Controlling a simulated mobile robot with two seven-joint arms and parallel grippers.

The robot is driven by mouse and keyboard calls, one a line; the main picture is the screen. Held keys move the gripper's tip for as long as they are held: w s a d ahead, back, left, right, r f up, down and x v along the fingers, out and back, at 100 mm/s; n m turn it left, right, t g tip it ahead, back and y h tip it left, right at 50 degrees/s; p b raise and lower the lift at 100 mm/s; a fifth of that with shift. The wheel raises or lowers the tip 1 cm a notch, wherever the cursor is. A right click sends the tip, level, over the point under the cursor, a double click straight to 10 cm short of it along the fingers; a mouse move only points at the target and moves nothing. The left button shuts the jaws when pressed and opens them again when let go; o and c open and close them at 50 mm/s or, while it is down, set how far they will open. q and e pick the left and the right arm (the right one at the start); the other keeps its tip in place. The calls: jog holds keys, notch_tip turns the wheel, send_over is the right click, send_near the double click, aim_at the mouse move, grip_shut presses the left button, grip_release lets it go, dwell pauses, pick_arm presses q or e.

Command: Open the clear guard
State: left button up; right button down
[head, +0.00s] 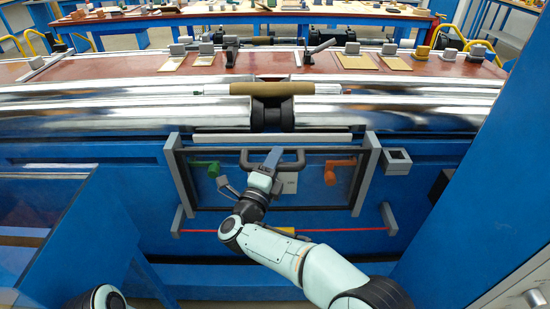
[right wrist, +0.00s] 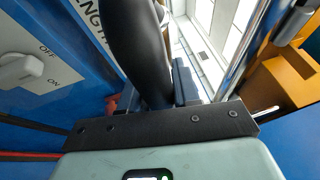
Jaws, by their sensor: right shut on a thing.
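The clear guard (head: 318,192) is an upright see-through panel on the front of the blue machine, between two grey side posts. It stands closed over the controls. Its dark handle (head: 293,165) runs across the upper middle and also shows as a thick black bar in the right wrist view (right wrist: 140,45). My right gripper (head: 273,160) is shut on the handle; in the right wrist view the bar passes between its fingers (right wrist: 158,95). The gripper and wrist hide part of the guard. My left gripper is not in view.
Behind the guard are a green lever (head: 213,168), an orange lever (head: 338,164) and a pale switch plate (head: 290,184), whose OFF/ON knob (right wrist: 22,72) shows in the wrist view. Below, a red line (head: 345,230) spans two grey brackets. Steel rollers (head: 400,112) lie above.

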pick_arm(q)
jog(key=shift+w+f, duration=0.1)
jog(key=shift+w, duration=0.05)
pick_arm(e)
jog(key=shift+f, duration=0.15)
jog(key=c, duration=1.2)
grip_release()
jog(key=shift+s+a, duration=0.1)
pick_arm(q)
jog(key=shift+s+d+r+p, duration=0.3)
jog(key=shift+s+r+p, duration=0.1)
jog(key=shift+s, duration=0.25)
pick_arm(e)
jog(key=v, duration=1.3)
jog(key=shift+s, duration=0.15)
